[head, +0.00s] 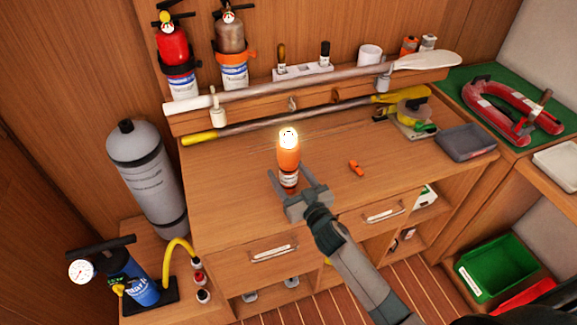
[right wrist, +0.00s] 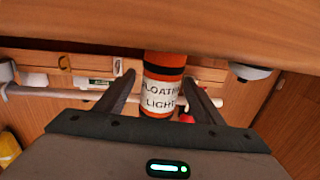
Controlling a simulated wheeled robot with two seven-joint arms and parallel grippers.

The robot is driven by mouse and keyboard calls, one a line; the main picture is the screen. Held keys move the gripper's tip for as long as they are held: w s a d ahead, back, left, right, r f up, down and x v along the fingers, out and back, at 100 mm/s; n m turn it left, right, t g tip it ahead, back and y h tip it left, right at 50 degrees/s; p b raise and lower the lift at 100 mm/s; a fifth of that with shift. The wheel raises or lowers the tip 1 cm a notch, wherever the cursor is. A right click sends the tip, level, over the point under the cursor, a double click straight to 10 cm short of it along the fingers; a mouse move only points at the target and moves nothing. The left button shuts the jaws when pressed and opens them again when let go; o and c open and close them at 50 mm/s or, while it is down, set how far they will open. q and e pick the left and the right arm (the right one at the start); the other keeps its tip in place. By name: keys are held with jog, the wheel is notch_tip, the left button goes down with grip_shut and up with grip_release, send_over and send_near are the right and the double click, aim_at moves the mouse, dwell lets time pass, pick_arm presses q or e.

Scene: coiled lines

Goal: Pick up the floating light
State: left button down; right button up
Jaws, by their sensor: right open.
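The floating light (head: 288,158) is an orange cylinder with a glowing dome, a dark band and a white label. It is upright over the front part of the wooden bench top; its base is partly hidden by my gripper. My right gripper (head: 289,168) is open, with one finger on each side of the light's lower body. My left gripper is not in view.
A small orange item (head: 356,168) lies right of the light on the bench top (head: 235,205). A yellow-ended pole (head: 270,122) and a paddle (head: 425,62) run along the back. Bench space left of the light is clear.

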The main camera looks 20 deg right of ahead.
aim_at(293, 169)
dwell(0.3)
jog(key=c, duration=1.5)
grip_shut()
jog(key=shift+r, duration=0.1)
jog(key=shift+r, duration=0.85)
notch_tip(293, 169, up, 2)
jog(key=shift+r+b, duration=0.25)
jog(key=shift+b, duration=0.15)
jog(key=w+d+r+b, duration=0.2)
jog(key=d+r, duration=0.4)
jog(key=d, duration=0.5)
jog(key=shift+w+d+r+b, duration=0.2)
jog(key=shift+w+r+b, duration=0.2)
jog(key=shift+b, duration=0.15)
jog(key=shift+s, duration=0.1)
